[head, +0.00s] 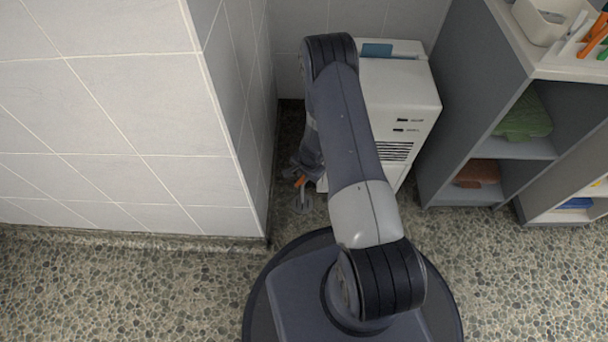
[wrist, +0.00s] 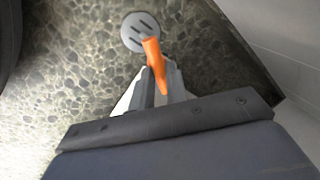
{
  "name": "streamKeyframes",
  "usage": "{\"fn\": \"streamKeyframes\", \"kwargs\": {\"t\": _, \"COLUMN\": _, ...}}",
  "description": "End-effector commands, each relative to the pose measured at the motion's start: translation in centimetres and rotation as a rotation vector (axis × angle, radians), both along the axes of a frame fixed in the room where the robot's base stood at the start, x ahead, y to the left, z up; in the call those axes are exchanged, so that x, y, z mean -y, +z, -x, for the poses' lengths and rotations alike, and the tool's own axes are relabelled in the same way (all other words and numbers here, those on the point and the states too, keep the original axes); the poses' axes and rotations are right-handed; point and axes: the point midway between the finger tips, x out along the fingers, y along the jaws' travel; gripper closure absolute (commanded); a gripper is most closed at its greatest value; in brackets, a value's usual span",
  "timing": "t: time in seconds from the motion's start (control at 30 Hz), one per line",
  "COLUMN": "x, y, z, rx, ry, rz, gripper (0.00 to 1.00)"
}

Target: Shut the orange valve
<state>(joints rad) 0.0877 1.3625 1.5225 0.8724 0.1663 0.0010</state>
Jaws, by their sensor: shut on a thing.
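The orange valve (wrist: 152,52) shows in the wrist view as an orange lever running between my gripper's fingers. My gripper (wrist: 157,77) is shut on this lever. In the head view a small part of the orange valve (head: 300,182) shows low in the gap between the tiled wall and the white machine. My gripper is there too, mostly hidden behind my arm.
A tiled wall corner (head: 225,130) stands close on the left. A white machine (head: 400,90) stands behind my arm, with a grey shelf (head: 470,110) to its right. Pebbled floor (head: 120,290) is clear in front.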

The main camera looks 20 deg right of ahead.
Motion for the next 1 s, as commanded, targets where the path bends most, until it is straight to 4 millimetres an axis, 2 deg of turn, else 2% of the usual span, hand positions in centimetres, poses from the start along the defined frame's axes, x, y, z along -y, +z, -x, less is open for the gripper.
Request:
{"fn": "streamKeyframes", "kwargs": {"t": 0.27, "x": -0.06, "y": -0.06, "z": 0.13, "rx": -0.001, "ry": -0.104, "rz": -0.001, "gripper": 1.0}}
{"fn": "streamKeyframes", "kwargs": {"t": 0.7, "x": -0.2, "y": 0.32, "z": 0.37, "rx": -0.002, "ry": -0.473, "rz": 0.0, "gripper": 1.0}}
{"fn": "streamKeyframes", "kwargs": {"t": 1.0, "x": -0.29, "y": 0.46, "z": 0.41, "rx": -0.003, "ry": -0.634, "rz": 0.002, "gripper": 1.0}}
